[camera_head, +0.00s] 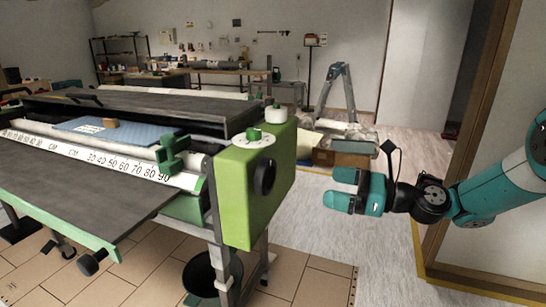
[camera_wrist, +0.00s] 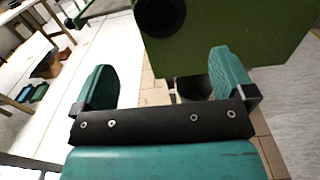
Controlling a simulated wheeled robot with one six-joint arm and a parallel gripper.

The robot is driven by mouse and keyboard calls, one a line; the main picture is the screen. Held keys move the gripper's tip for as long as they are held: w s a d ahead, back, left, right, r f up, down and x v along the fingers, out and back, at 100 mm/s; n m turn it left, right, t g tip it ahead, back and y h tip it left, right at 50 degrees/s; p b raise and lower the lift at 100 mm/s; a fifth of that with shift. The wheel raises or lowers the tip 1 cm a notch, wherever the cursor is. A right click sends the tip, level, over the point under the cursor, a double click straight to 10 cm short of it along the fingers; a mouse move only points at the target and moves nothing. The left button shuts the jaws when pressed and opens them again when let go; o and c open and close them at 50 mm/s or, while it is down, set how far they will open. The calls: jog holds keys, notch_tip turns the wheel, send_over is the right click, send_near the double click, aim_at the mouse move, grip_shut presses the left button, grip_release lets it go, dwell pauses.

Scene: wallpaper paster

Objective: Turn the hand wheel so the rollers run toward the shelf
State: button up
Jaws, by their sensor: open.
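The wallpaper paster (camera_head: 105,132) stands at the left with a green gear housing (camera_head: 238,190) on its near end. A black round hand wheel (camera_head: 265,177) sits on the housing's right side. It also shows at the top of the wrist view (camera_wrist: 160,14), partly cut off. My gripper (camera_head: 341,188) is open and empty, to the right of the hand wheel and apart from it. In the wrist view my gripper's two teal fingers (camera_wrist: 160,62) are spread, with the wheel beyond them. The long rollers (camera_head: 60,134) lie across the paster, partly hidden by its covers.
A dark shelf (camera_head: 120,50) stands against the back wall at left. A stepladder (camera_head: 340,92) and a brown box (camera_head: 338,157) are behind my gripper. A black bucket (camera_head: 201,275) is under the paster. A wood-framed panel (camera_head: 480,140) stands at right. Floor between housing and gripper is clear.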

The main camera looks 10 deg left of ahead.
aim_at(271, 174)
jog(key=a, duration=0.5)
jog(key=w+a+p, duration=0.1)
jog(key=a, duration=0.4)
jog(key=w+a, duration=0.1)
jog(key=a, duration=0.4)
jog(key=shift+p, duration=0.4)
jog(key=c, duration=0.5)
